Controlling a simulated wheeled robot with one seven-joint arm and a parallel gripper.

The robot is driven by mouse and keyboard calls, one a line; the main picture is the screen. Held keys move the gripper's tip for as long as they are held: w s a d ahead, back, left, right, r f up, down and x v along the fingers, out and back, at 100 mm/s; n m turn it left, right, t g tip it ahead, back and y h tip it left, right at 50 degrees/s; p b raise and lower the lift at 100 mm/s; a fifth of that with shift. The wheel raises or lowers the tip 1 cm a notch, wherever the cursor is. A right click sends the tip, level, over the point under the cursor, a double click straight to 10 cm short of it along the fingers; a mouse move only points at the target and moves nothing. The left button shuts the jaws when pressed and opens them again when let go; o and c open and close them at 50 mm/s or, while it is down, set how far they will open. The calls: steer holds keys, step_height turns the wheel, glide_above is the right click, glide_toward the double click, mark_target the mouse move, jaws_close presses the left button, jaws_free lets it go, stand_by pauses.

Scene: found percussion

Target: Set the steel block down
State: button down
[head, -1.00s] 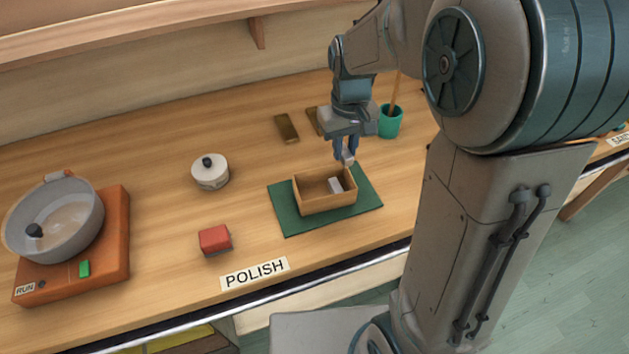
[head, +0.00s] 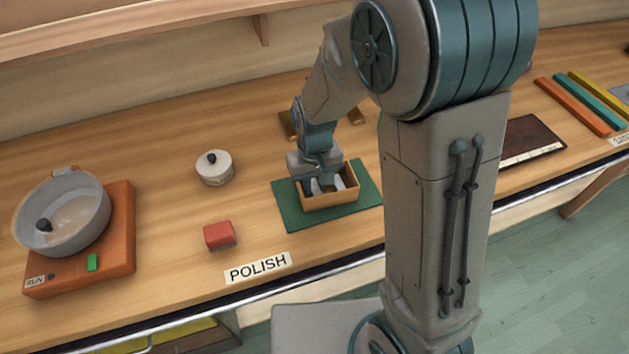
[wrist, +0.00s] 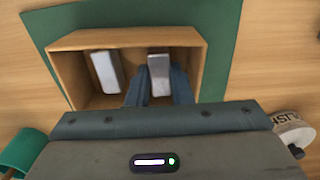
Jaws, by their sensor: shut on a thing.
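My gripper (head: 317,188) reaches down into the open wooden box (head: 332,206). It is shut on a steel block, which shows between the fingers in the wrist view (wrist: 159,73). A second pale steel block (wrist: 106,72) lies in the same box, beside the held one and apart from it; in the head view it shows right of the fingers (head: 339,183). I cannot tell whether the held block touches the box floor. The box stands on a green mat (head: 290,212).
A white lidded pot (head: 214,168) and a red block (head: 219,236) stand left of the mat. A POLISH label (head: 258,267) lies at the front edge. A pan (head: 62,213) sits on an orange base at far left.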

mark_target(315, 186)
steer(key=shift+f, duration=0.15)
steer(key=c, duration=1.6)
jaws_free()
steer(key=shift+o, duration=0.2)
step_height(315, 186, up, 12)
steer(key=r, duration=0.1)
steer(key=s+d+r+m+t, duration=0.2)
steer(key=s+d+m+t, duration=0.1)
steer(key=s+d, duration=0.9)
steer(key=shift+s+r, duration=0.3)
steer(key=shift+s, duration=0.05)
